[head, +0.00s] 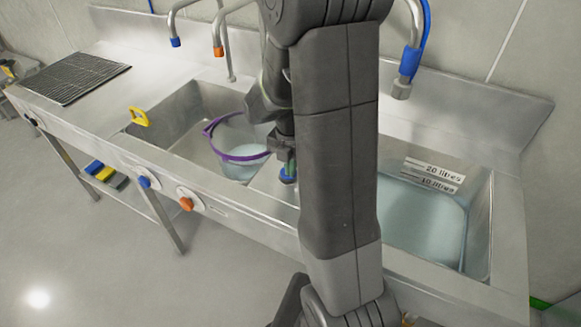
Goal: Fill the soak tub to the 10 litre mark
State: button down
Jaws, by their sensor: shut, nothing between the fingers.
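The soak tub (478,225) is the right basin of the steel sink. It holds pale bluish water (420,225). Its back wall carries a 20 litres label (432,170) above a 10 litres label (425,183). The water's edge looks close to the lower label, but I cannot tell the exact level. A blue-collared spout (407,72) hangs above the basin's back; no stream shows from it. My gripper (287,165) is shut and empty, pointing down beside a small blue knob (289,176) between the basins. My arm hides the tub's left part.
The left basin (180,105) holds a clear bucket with a purple rim (240,157). A yellow handle (138,117) is on its edge. Blue-tipped (175,42) and orange-tipped (218,51) spouts stand behind. A blue knob (144,182) and orange knob (186,204) are on the front.

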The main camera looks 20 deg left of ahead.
jog(key=shift+f, duration=0.35)
